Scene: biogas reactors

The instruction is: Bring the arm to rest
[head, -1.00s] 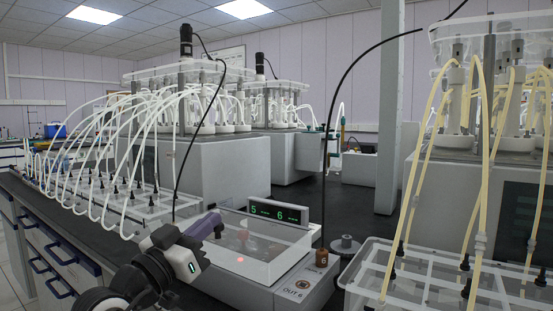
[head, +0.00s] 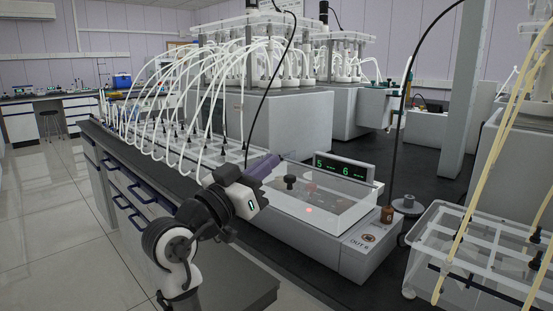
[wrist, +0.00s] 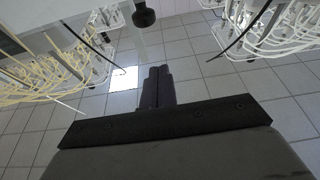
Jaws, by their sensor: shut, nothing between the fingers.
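My arm is in the lower left middle of the head view, bent in front of the dark bench (head: 240,285). Its end, my gripper (head: 264,167), with a purple-grey part, shows beside the left end of the clear-lidded box (head: 318,208). I cannot tell from the head view whether they touch. In the wrist view my gripper's dark fingers (wrist: 158,73) are together, with nothing held between them. Beyond them is tiled floor (wrist: 185,60).
The box has a display reading 5 and 6 (head: 340,168). Racks with white tubes (head: 200,150) stand behind, and a clear crate (head: 470,250) with yellow tubes stands at right. Open floor (head: 60,230) lies at left.

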